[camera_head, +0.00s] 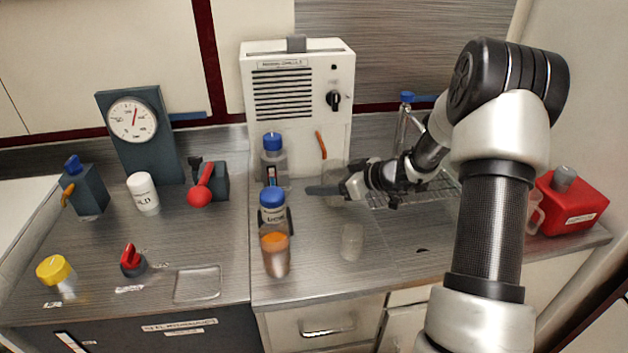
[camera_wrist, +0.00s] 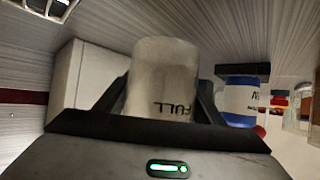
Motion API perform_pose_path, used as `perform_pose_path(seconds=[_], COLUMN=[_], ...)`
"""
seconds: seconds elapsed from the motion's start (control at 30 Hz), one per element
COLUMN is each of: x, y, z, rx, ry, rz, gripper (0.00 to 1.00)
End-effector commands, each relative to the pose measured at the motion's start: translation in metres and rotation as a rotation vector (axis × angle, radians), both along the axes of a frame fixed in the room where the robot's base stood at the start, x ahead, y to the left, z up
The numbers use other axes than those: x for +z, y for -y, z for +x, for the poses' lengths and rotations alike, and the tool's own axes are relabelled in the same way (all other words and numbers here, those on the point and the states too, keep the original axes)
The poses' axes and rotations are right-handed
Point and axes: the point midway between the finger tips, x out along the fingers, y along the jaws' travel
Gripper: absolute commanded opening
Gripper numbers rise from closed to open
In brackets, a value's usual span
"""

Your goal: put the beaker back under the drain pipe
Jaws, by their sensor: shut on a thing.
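My gripper (camera_head: 326,189) is shut on the beaker, a clear, greyish vessel. The beaker (camera_wrist: 162,82) stands between the two fingers in the wrist view, with the word FULL upside down on its side. In the head view the beaker (camera_head: 335,171) shows faintly at the fingers, in front of the white machine (camera_head: 296,110). The orange drain pipe (camera_head: 321,145) sticks out of the machine's front, just above and left of the beaker. I cannot tell whether the beaker is directly under the pipe or touching the counter.
A blue-capped bottle (camera_head: 273,160) stands left of the gripper. A faint clear vessel (camera_head: 351,243) stands on the counter below the gripper. A wire rack (camera_head: 440,190) lies to the right.

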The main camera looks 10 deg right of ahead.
Motion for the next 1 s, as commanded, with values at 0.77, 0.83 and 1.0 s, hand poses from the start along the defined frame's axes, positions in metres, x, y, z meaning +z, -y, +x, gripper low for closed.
perform_pose_path(seconds=[0.77, 0.83, 1.0], x=[-0.018, -0.019, -0.018], y=[-0.027, -0.027, -0.027], z=[0.027, 0.027, 0.027], rx=[0.0, 0.0, 0.0], ry=[0.001, 0.001, 0.0], rz=[-0.001, 0.0, 0.0], gripper=[0.34, 0.34, 0.76])
